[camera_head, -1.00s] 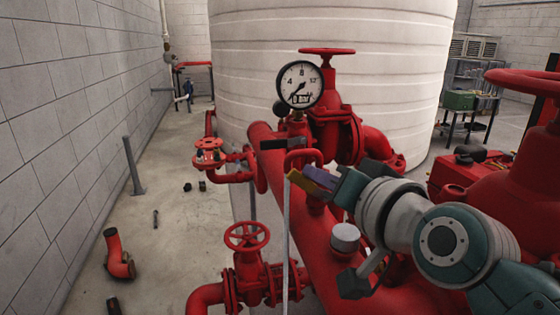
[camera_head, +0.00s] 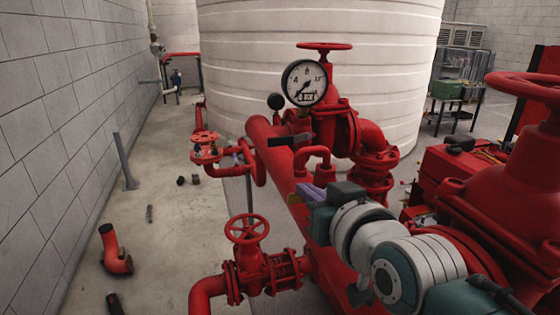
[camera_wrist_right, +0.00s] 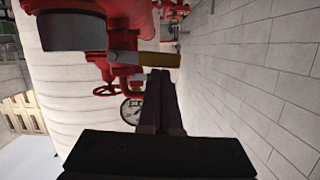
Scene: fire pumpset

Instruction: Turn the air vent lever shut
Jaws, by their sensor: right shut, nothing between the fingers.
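A yellow bar, which looks like the air vent lever (camera_wrist_right: 145,59), crosses in front of the fingers in the right wrist view. Only a small yellow end of it (camera_head: 291,198) shows in the head view, left of the purple fingertips. A grey cylindrical cap (camera_wrist_right: 72,31) sits beside it in the wrist view; the head view hides this cap behind my arm. My right gripper (camera_head: 308,192) is shut and empty, its dark purple fingers (camera_wrist_right: 160,100) together close to the yellow bar. I cannot tell whether they touch it. My left gripper is out of view.
A pressure gauge (camera_head: 304,82) and a red handwheel valve (camera_head: 324,46) stand behind the gripper. Another red handwheel (camera_head: 248,228) is at lower left. Large red pump parts (camera_head: 520,195) crowd the right. Open floor (camera_head: 165,235) lies along the left wall.

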